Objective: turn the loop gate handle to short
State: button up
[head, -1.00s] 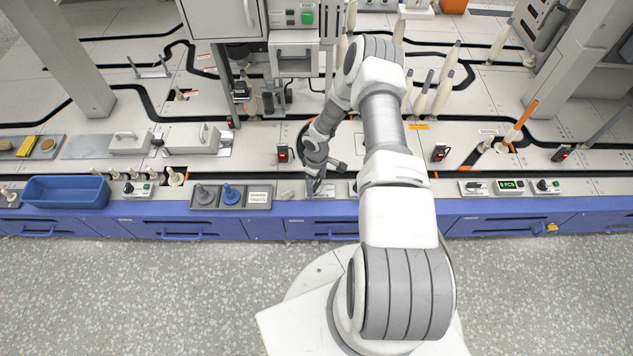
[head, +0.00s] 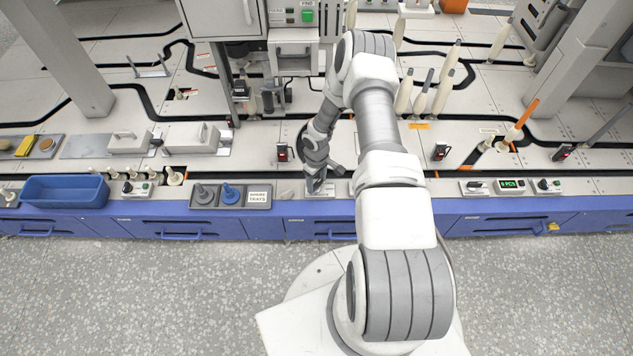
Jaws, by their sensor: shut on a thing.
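My gripper (head: 315,187) is low over a small pale plate (head: 326,192) on the front edge of the bench, left of my arm. It is shut on what appears to be the loop gate handle on that plate. The handle itself is hidden by the fingers and is too small to make out, so its setting cannot be read. The plate's label is not legible here.
Left of the plate are a grey tray (head: 231,205) with grey and blue pegs and a blue bin (head: 64,204). Right of my arm is a control box with a display (head: 510,184). Blue drawers (head: 180,229) run below the bench edge.

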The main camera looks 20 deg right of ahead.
aim_at(317, 184)
jog(key=m+b, duration=0.1)
jog(key=m, duration=0.3)
jog(key=shift+m, duration=0.3)
jog(key=shift+s+m+b, duration=0.1)
jog(key=shift+m+b, duration=0.6)
jog(key=shift+m, duration=1.8)
jog(key=o, duration=1.4)
notch_tip(317, 184, up, 17)
jog(key=p, duration=0.5)
jog(key=shift+r+p, duration=0.2)
jog(key=shift+p, duration=0.15)
